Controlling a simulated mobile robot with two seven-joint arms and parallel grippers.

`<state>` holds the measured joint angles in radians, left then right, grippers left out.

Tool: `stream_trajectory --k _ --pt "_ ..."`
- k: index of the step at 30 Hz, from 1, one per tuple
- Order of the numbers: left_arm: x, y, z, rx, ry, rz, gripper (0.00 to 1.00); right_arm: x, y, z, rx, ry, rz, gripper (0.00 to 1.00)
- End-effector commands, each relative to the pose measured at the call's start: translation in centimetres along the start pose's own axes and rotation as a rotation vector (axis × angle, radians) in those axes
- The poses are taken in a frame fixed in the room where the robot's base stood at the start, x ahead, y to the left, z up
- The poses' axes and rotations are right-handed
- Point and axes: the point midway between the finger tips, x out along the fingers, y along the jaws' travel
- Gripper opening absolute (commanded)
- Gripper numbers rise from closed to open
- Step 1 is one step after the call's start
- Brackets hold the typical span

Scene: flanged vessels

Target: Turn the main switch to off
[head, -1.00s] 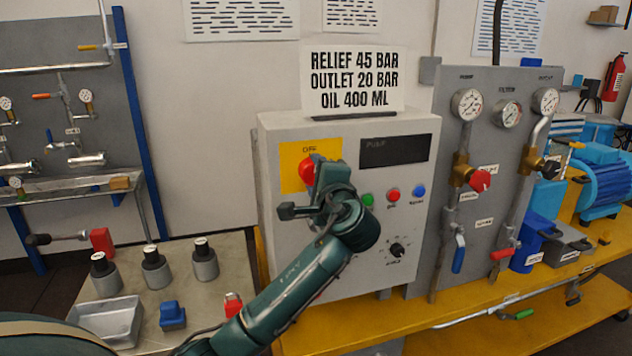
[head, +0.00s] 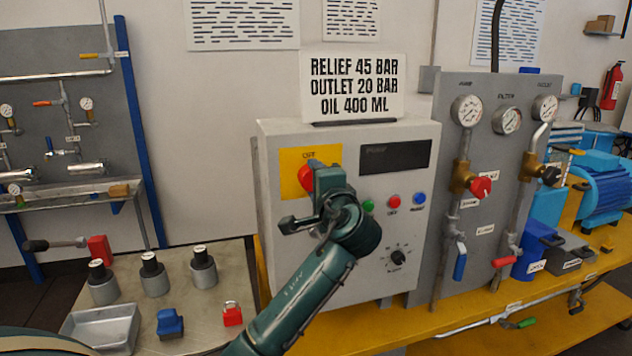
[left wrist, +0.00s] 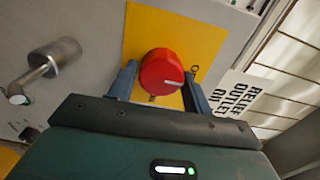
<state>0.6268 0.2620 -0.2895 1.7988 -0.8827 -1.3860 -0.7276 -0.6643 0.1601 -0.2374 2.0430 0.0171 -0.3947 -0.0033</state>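The main switch is a round red knob (head: 305,178) on a yellow plate (head: 292,160) marked OFF, at the upper left of the grey control box. My left gripper (head: 318,180) is at the knob from the front and right, hiding part of it. In the left wrist view the red knob (left wrist: 160,70) sits between the two fingers of my left gripper (left wrist: 161,82), which lie close against both sides. Its white mark points right in that view, slightly below the partly visible label there. My right gripper is not in view.
The grey box (head: 280,250) also bears coloured buttons and a black dial (head: 398,256). A gauge panel (head: 490,90) with pipes and valves stands to its right. At the left, a bench (head: 205,335) holds vessels, a metal tray (head: 105,325) and a red padlock (head: 232,314).

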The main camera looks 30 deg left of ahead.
Motion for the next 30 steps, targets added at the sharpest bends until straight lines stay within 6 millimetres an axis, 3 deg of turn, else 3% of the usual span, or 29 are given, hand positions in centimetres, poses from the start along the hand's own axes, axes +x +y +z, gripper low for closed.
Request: stream_trajectory --k 6,17,30 --pt "0.0 0.0 0.0 0.002 0.001 -0.001 0.68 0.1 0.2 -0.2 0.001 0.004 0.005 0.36" --pt "-0.8 0.0 -0.1 0.001 0.004 -0.003 0.68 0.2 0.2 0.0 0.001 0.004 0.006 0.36" --pt "-9.8 0.2 -0.1 -0.001 0.006 0.0 0.68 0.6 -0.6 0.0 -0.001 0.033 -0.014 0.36"
